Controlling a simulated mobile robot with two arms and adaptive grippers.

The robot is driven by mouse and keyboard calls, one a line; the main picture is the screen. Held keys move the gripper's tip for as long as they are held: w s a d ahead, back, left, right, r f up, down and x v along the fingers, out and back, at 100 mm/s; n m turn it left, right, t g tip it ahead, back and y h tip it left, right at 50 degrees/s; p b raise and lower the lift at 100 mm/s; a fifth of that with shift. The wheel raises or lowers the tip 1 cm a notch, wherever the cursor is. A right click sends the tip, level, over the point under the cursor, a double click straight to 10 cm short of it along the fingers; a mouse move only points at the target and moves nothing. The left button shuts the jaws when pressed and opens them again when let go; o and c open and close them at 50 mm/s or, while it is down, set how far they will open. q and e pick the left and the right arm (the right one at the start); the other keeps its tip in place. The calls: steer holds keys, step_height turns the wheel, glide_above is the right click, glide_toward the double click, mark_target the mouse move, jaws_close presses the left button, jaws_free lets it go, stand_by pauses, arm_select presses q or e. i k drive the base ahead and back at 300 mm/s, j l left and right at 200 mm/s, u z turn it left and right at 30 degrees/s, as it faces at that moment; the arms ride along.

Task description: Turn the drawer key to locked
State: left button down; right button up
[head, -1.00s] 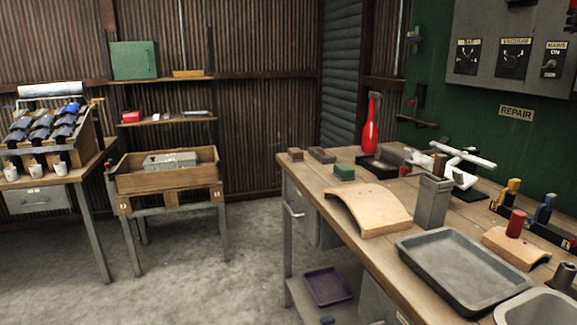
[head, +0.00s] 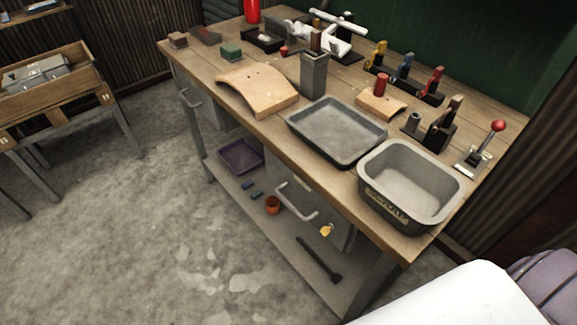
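The drawer (head: 330,210) is a grey metal unit under the workbench, with a bar handle (head: 295,200) across its front. A small yellow key (head: 326,230) sits on the drawer front, right of the handle and near the lower right. The key is too small to tell which way it is turned. The drawer looks shut. Neither of my grippers is in view.
A grey bin (head: 408,185) stands at the bench's front right corner, above the drawer, beside a shallow grey tray (head: 337,130). The floor in front is clear.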

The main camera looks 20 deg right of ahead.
mark_target(326, 230)
steer(key=z, duration=1)
steer(key=i+l+z, duration=0.15)
steer(key=l, duration=0.25)
